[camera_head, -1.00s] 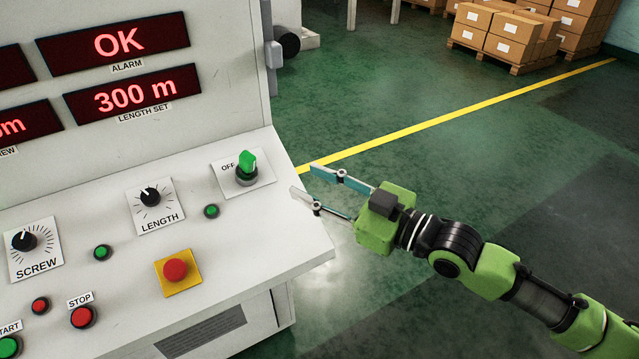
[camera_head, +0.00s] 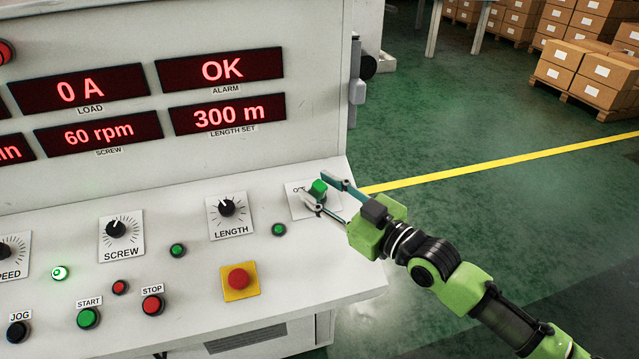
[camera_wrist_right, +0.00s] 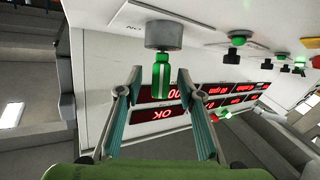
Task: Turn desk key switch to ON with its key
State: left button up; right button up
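The desk key switch is at the right end of the sloped desk, on a white plate (camera_head: 298,204) whose OFF label is partly covered by my gripper. Its green key (camera_head: 319,188) stands in the switch. My right gripper (camera_head: 317,189) is open, with one finger on each side of the key. In the right wrist view, the green key (camera_wrist_right: 161,78) sticks out of the round grey switch body (camera_wrist_right: 164,36), between the open fingers of my right gripper (camera_wrist_right: 158,82). Gaps show on both sides of the key. My left gripper is out of view.
Left of the switch are a small green button (camera_head: 279,230), the LENGTH knob (camera_head: 227,208) and a red emergency button (camera_head: 238,279) on a yellow plate. The upright display panel (camera_head: 300,130) rises behind the desk. Open green floor (camera_head: 480,240) lies to the right.

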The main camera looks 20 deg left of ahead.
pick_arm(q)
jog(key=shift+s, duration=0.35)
pick_arm(e)
jog(key=shift+w+a, duration=0.1)
jog(key=shift+a, duration=0.3)
grip_shut()
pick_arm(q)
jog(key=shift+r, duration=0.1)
